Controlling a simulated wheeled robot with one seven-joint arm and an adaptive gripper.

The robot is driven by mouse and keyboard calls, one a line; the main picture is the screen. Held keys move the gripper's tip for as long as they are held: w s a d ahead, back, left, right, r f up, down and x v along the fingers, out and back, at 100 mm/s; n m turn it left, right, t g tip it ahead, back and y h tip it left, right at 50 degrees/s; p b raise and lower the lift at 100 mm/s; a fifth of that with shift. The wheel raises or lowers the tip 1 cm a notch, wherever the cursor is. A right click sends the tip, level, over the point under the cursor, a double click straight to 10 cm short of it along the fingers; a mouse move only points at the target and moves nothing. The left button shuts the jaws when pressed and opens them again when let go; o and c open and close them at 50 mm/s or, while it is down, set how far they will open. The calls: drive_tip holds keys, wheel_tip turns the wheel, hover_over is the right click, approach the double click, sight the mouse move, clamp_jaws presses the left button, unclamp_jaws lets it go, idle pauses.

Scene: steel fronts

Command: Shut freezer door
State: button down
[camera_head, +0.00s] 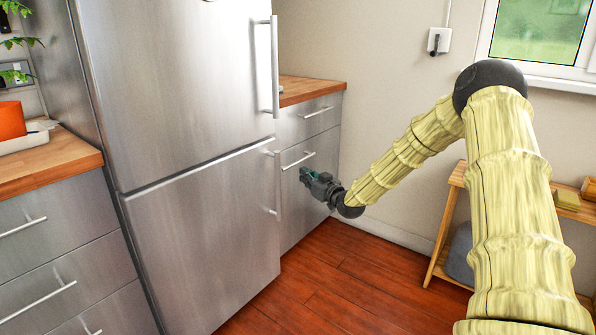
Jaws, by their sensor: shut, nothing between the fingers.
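A steel fridge-freezer stands at the left centre, with an upper door (180,80) and a lower door (205,240), which looks like the freezer door. The lower door sits nearly in line with the upper one; I cannot tell whether it is slightly ajar. Its vertical handle (277,182) is at its right edge. My gripper (304,175) is shut and empty. In the picture it is just right of that handle, in front of the steel drawers. No contact with the door shows.
Steel drawers (309,120) with a wooden top stand right of the fridge, and more drawers (60,270) stand at the left. A wooden shelf (447,225) is at the right, partly behind my arm. The red wooden floor (350,275) is clear in the middle.

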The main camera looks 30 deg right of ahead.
drive_tip(key=shift+s+d+p, duration=0.2)
drive_tip(key=shift+s+p, duration=0.1)
drive_tip(key=shift+s, duration=1.2)
drive_tip(key=shift+a+f, duration=0.1)
drive_tip(key=s+a+f+g, duration=0.4)
drive_tip(key=s+a+f, duration=0.2)
drive_tip(key=a+f, duration=0.5)
drive_tip(key=s+a+f+g, duration=0.3)
drive_tip(key=s+a+f, duration=0.5)
drive_tip(key=f, duration=0.6)
drive_tip(key=s+a+f+g, duration=0.3)
drive_tip(key=s+a+f, duration=0.15)
drive_tip(key=s, duration=0.35)
drive_tip(key=s+a+f+m+g, duration=0.15)
drive_tip(key=s+a+f, duration=0.3)
drive_tip(key=s, duration=0.45)
drive_tip(key=s+a+f+n+g, duration=0.1)
drive_tip(key=s+a+f+g, duration=0.2)
drive_tip(key=s+f, duration=0.4)
drive_tip(key=s+a+g+h, duration=0.1)
drive_tip(key=s+g, duration=0.1)
drive_tip(key=s, duration=0.7)
drive_tip(key=s+a+g, duration=0.2)
drive_tip(key=s, duration=0.6)
wheel_tip(320, 180, up, 28)
drive_tip(key=p, duration=2.8)
drive_tip(key=shift+w+d, duration=0.3)
drive_tip(key=shift+w, duration=0.05)
drive_tip(key=shift+r+m+t, duration=0.1)
drive_tip(key=shift+m+t, duration=0.15)
